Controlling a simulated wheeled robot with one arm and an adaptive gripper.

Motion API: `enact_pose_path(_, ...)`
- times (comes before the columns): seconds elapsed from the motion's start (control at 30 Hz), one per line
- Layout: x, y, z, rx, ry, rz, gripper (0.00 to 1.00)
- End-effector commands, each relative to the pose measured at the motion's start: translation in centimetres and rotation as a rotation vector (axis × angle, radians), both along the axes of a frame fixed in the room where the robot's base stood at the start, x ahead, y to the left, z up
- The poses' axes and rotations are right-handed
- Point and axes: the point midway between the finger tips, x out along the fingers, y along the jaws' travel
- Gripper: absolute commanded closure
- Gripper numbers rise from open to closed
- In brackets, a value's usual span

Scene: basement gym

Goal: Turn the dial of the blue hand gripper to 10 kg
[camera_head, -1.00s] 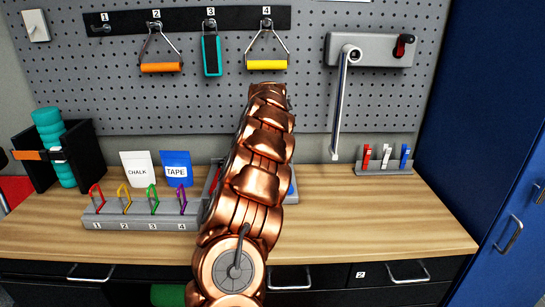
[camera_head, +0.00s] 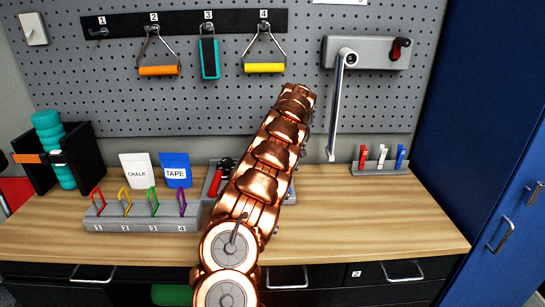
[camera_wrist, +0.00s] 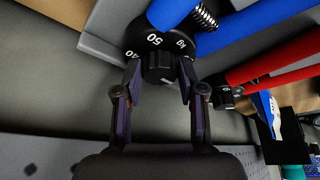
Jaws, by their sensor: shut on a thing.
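The blue hand gripper (camera_wrist: 242,26) lies at the top of the wrist view, with two blue handles and a coil spring. Its black dial (camera_wrist: 152,40) carries white marks; 40, 50 and "kg" can be read. My gripper (camera_wrist: 159,76) has its two fingers on either side of the dial's black knob and is shut on it. No pointer mark can be made out clearly. In the head view my copper arm hides the blue hand gripper and my fingers.
A red hand gripper (camera_wrist: 280,55) lies close beside the blue one; it also shows in the head view (camera_head: 215,180) on a grey holder (camera_head: 208,209). A carabiner rack (camera_head: 140,222), chalk and tape pouches stand left. Red, white and blue clips (camera_head: 382,158) stand right.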

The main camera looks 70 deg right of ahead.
Motion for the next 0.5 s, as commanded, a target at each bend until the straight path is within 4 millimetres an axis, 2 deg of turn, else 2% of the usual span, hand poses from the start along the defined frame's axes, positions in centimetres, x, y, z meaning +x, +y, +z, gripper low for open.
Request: enact_pose_path(0.5,-0.26,-0.44,0.31,0.003,0.007,0.421,0.95)
